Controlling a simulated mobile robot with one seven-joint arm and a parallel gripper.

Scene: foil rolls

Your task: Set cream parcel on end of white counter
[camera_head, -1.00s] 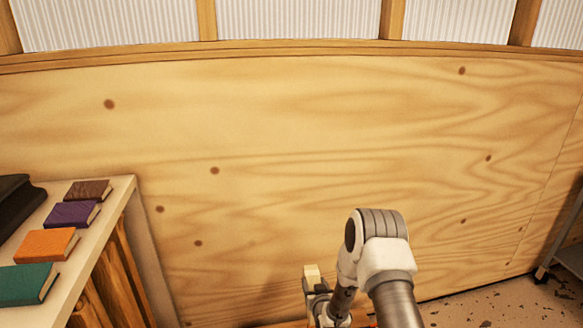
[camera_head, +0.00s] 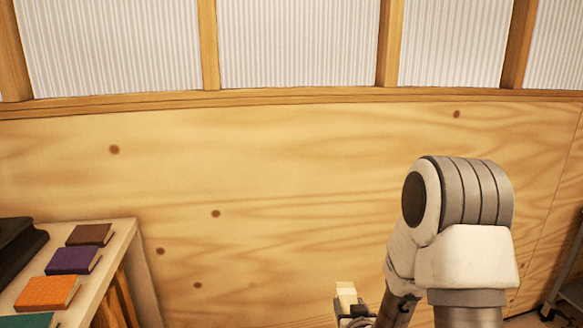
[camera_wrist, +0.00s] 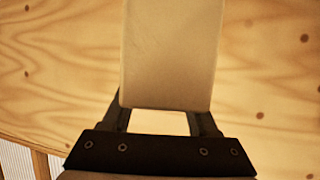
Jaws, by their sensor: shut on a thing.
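The cream parcel (camera_head: 346,292) shows small at the bottom of the head view, held at the tip of my arm. In the wrist view the parcel (camera_wrist: 170,55) fills the upper middle, between the fingers of my gripper (camera_wrist: 162,110). My gripper is shut on it. The white counter (camera_head: 122,232) is at the lower left of the head view, and the parcel is to the right of it, apart from it. The counter's near part is cut off by the frame.
On the counter lie a brown book (camera_head: 90,235), a purple book (camera_head: 74,260), an orange book (camera_head: 48,293) and a partly cut-off green book (camera_head: 28,321). A black object (camera_head: 18,242) is at its left. A plywood wall (camera_head: 280,190) stands behind. A grey rack (camera_head: 568,270) is at the right edge.

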